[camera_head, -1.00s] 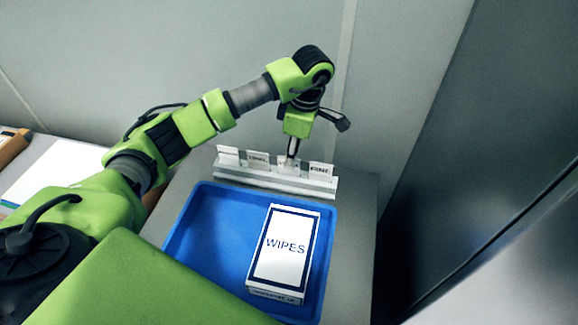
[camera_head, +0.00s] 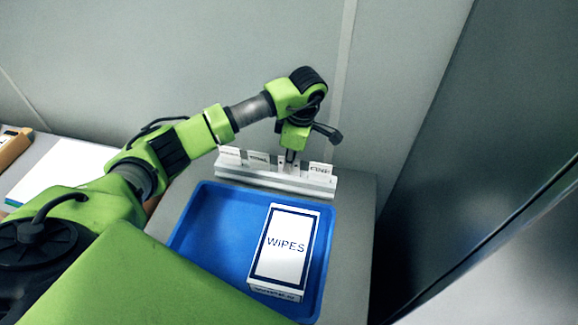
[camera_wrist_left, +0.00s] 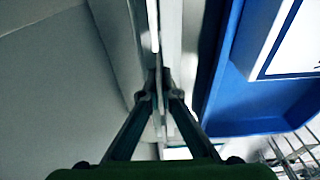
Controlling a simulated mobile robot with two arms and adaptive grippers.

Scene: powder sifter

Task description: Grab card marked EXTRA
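A light grey rack (camera_head: 270,178) behind the blue tray holds several small white cards in a row. My left gripper (camera_head: 290,158) points down at the third card from the left (camera_head: 282,162), its fingers in front of that card and hiding its print. In the left wrist view the fingertips (camera_wrist_left: 160,78) lie close together with a thin pale edge between them. I cannot tell whether they press on it. The rightmost card (camera_head: 320,169) and the second card (camera_head: 259,158) have dark print too small to read surely. My right gripper is not in view.
A blue tray (camera_head: 200,215) stands in front of the rack, with a white WIPES box (camera_head: 284,247) in it. A wall rises close behind the rack. A dark panel (camera_head: 440,180) stands to the right. Grey table surface is bare right of the tray.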

